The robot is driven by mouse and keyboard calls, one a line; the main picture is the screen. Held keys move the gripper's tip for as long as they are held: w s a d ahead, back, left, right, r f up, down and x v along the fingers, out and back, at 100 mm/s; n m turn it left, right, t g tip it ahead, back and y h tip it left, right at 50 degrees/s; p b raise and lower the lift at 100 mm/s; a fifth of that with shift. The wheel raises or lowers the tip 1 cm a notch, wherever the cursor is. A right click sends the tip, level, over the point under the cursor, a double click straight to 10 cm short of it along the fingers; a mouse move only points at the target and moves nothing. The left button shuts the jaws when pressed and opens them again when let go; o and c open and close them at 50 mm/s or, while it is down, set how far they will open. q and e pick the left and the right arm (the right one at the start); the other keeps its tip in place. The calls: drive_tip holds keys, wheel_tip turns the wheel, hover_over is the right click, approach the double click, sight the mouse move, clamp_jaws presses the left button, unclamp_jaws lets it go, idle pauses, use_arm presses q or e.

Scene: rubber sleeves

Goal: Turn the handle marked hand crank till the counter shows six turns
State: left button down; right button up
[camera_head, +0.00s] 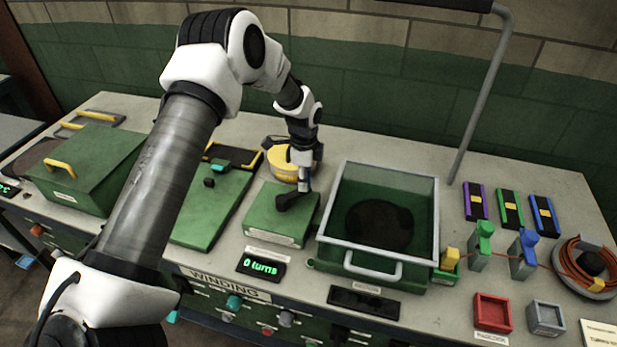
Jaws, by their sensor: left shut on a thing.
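A green box (272,228) stands in the middle of the bench, with a dark crank arm (286,202) on its top. My left gripper (304,186) points down over the box and is shut on the crank's handle, which is mostly hidden by the fingers. The counter (262,266) in front of the box reads "0 turns" in green. A label on the box is too small to read. My right gripper is out of view.
A glass-walled bin (335,235) with a grey front handle stands close right of the crank box. A yellow round object (280,170) is behind it. A flat green panel (205,212) lies left. A tall grey pole (480,100) rises behind the bin.

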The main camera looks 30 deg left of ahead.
use_arm(q)
drive_tip(key=shift+s+d+f+m, duration=0.15)
drive_tip(key=shift+s+d+m, duration=0.2)
drive_tip(key=shift+d+m, duration=0.45)
drive_tip(key=shift+s+d+m+b, duration=0.3)
drive_tip(key=shift+s+m, duration=0.05)
drive_tip(key=shift+m, duration=0.75)
drive_tip(key=s+m, duration=0.1)
drive_tip(key=d+m, duration=0.1)
drive_tip(key=m, duration=0.1)
drive_tip(key=shift+s+d+m, duration=0.25)
drive_tip(key=shift+s+m, duration=0.05)
drive_tip(key=shift+s, duration=0.1)
drive_tip(key=s+m, duration=0.1)
drive_tip(key=m, duration=0.1)
drive_tip(key=s+m, duration=0.1)
drive_tip(key=shift+s+d+m, duration=0.15)
drive_tip(key=shift+d+m, duration=0.25)
drive_tip(key=s+m+p, duration=0.1)
drive_tip(key=s+m, duration=0.1)
drive_tip(key=m, duration=0.1)
drive_tip(key=shift+d, duration=0.1)
drive_tip(key=shift+s+m+p, duration=0.3)
drive_tip(key=shift+s+m, duration=0.3)
drive_tip(key=shift+m, duration=0.3)
drive_tip(key=shift+f, duration=0.1)
